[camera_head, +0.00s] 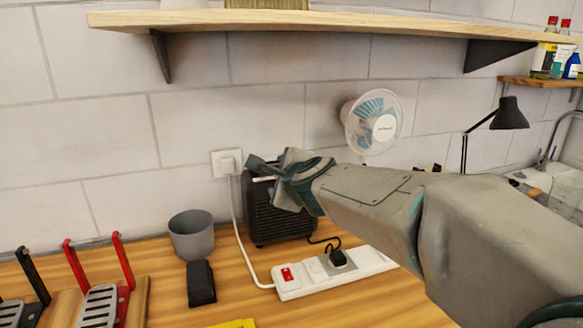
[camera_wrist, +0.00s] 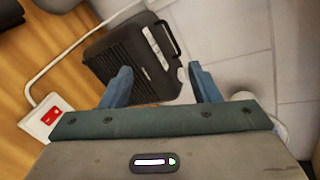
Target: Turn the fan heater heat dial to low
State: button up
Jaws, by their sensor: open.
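The fan heater (camera_head: 268,222) is a dark box with a ribbed front, standing on the wooden bench against the tiled wall. It also shows in the wrist view (camera_wrist: 113,55), with a light control strip (camera_wrist: 155,46) on its top and a handle (camera_wrist: 166,37) beside it. I cannot make out the heat dial or its setting at this size. My gripper (camera_head: 265,172) is above the heater's top in the head view and hides part of it. In the wrist view my gripper (camera_wrist: 160,88) is open, its two blue fingers apart with nothing held between them.
A grey cup (camera_head: 191,234) and a black block (camera_head: 201,283) stand left. A fan (camera_head: 372,120) and a black lamp (camera_head: 508,114) are behind my arm. A shelf (camera_head: 310,22) hangs above.

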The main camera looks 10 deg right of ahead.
jog(key=w+d+f+m+h, duration=0.2)
jog(key=w+m, duration=0.4)
jog(key=w+d+f+m+h, duration=0.2)
jog(key=w+d+m+h, duration=0.1)
jog(key=w+m, duration=0.4)
jog(key=w+d+f+m+h, duration=0.1)
jog(key=w+d+m+h, duration=0.1)
jog(key=w+m, duration=0.4)
jog(key=shift+w+d+f+m+g+h, duration=0.25)
jog(key=shift+w+f+m+g+h, duration=0.05)
jog(key=shift+f+g, duration=0.1)
jog(key=c, duration=1)
